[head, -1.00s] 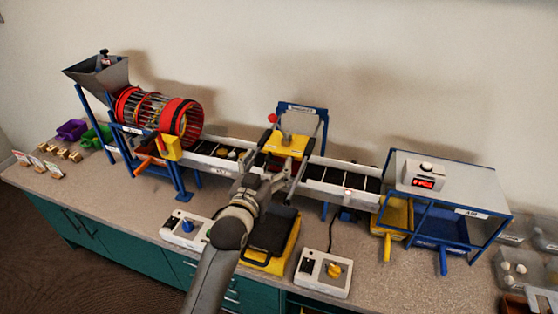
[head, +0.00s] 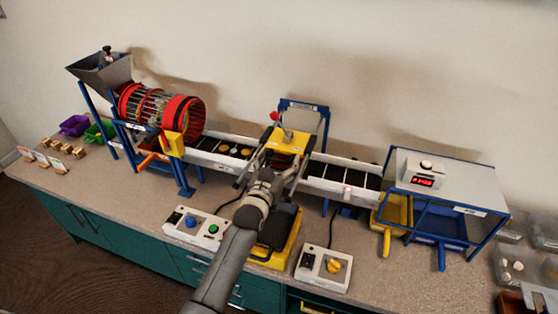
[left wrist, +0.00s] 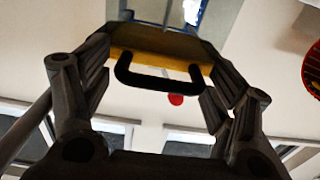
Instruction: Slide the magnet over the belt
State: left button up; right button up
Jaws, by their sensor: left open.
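The magnet looks like the yellow block (head: 283,139) under the blue frame, above the white-sided conveyor belt (head: 342,174). In the left wrist view, a yellow edge and a black handle (left wrist: 160,83) show in front of my left gripper (left wrist: 163,68). My left gripper (head: 272,165) is open, at the near side of the yellow block, with its fingers spread to either side of the handle. Whether the fingers touch the handle cannot be told. My arm hides part of the belt. Several small pieces (head: 234,149) lie on the belt left of the block. My right gripper is out of view.
A red drum (head: 183,122) and grey hopper (head: 100,68) stand left. A white control box (head: 196,228) and another with a yellow knob (head: 324,265) flank a yellow-and-black tray (head: 292,240). A blue-framed stand (head: 450,182) with bins is at the right.

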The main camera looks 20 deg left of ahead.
aim_at(283, 152)
pick_arm(q)
jog(key=c, duration=1.3)
jog(key=shift+o, duration=0.2)
jog(key=w+b, duration=0.1)
jog(key=w, duration=0.1)
jog(key=w+b, duration=0.2)
jog(key=shift+w+d+f, duration=0.15)
jog(key=shift+w+f, duration=0.05)
jog(key=shift+w, duration=0.2)
jog(key=shift+r, duration=0.35)
